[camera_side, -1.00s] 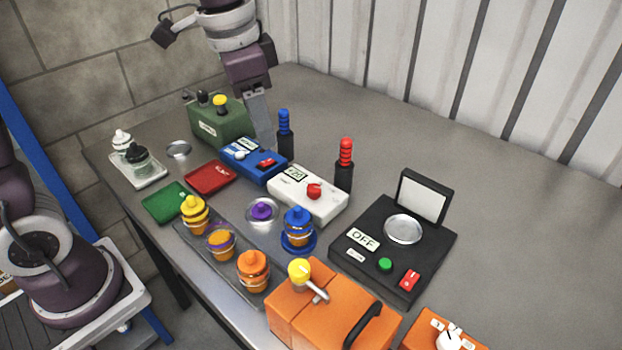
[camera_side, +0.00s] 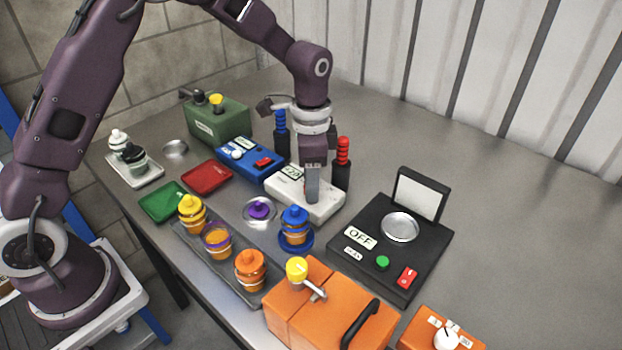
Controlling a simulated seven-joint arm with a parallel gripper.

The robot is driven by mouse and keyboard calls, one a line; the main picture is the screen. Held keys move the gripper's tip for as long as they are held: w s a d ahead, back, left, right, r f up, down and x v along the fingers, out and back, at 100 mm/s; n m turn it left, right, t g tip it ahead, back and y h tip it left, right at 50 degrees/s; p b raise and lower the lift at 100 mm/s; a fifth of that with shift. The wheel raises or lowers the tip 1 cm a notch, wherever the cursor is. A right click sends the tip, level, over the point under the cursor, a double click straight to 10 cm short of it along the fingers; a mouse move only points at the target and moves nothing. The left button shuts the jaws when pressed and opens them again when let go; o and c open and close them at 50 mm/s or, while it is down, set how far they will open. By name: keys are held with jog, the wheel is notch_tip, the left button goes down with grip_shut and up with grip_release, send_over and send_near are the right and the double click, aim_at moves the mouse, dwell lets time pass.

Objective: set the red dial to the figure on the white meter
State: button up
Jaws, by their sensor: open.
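The white meter (camera_side: 325,209) is a box in the middle of the table. A small display (camera_side: 291,173) at its back left bears a figure too small to read surely. My gripper (camera_side: 312,198) points down over the meter's right half, with its fingers at the place of the red dial. The dial is hidden behind the fingers, and I cannot tell whether they touch it. The jaws are open.
A blue box (camera_side: 242,171) and a green box (camera_side: 217,120) stand to the left. Black-based posts with blue (camera_side: 280,119) and red rings (camera_side: 343,150) stand close behind. A black device (camera_side: 372,257) lies to the right, a blue-lidded jar (camera_side: 294,224) in front.

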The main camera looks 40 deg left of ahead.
grip_shut()
jog(key=shift+n, duration=0.3)
jog(key=n, duration=0.3)
jog(key=shift+n, duration=2.1)
grip_release()
